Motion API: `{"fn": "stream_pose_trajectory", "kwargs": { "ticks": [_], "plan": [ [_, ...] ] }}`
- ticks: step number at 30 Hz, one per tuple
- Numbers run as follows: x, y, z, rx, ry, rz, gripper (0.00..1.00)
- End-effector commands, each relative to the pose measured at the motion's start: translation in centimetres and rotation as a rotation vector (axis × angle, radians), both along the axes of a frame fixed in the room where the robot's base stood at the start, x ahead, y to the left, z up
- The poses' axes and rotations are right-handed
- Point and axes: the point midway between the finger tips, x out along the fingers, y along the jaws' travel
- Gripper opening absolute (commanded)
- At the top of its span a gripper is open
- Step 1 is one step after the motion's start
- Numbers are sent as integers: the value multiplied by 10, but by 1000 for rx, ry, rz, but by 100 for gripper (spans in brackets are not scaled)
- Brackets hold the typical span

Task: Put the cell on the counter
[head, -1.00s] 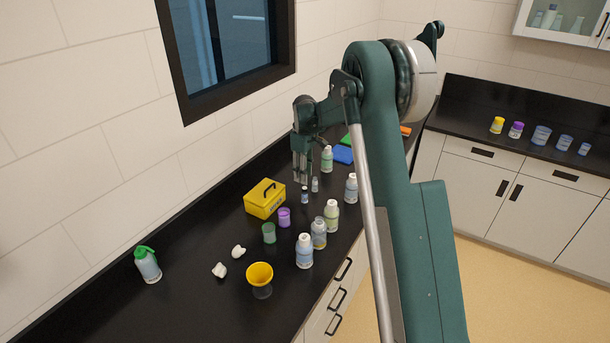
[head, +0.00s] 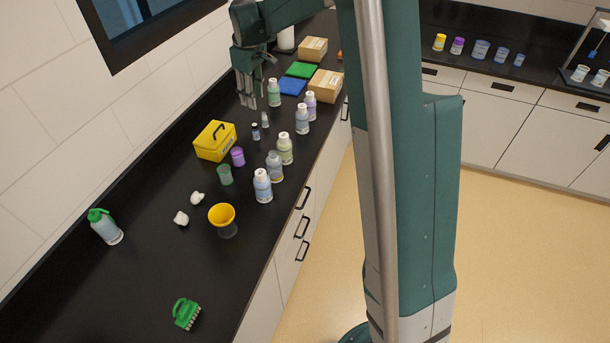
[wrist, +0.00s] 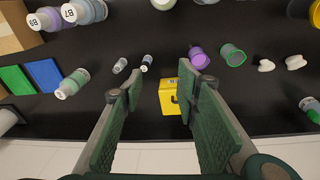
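My gripper (head: 247,103) hangs above the black counter (head: 150,270) near the wall. In the wrist view its two green-padded fingers (wrist: 158,88) are apart, with nothing between them. Two small vials stand on the counter in front of it: a dark-blue-labelled vial (head: 256,132) and a clear-grey vial (head: 265,120). In the wrist view they show as the blue-labelled vial (wrist: 147,62) and the clear vial (wrist: 120,65), beyond the left fingertip and apart from it. I cannot tell which thing is the cell.
A yellow box (head: 214,142), a purple cup (head: 238,157), a green cup (head: 225,175) and several labelled bottles (head: 285,148) stand nearby. Bare counter lies at the front left.

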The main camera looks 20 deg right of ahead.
Motion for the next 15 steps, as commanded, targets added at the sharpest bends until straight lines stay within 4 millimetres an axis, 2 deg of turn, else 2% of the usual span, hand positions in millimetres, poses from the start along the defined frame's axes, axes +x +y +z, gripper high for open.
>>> {"fn": "stream_pose_trajectory", "kwargs": {
  "ticks": [6, 15],
  "plan": [
    [-38, 3, 32, 7, -40, -48, 32],
    [-91, 6, 68, 20, -96, -118, 32]
  ]
}}
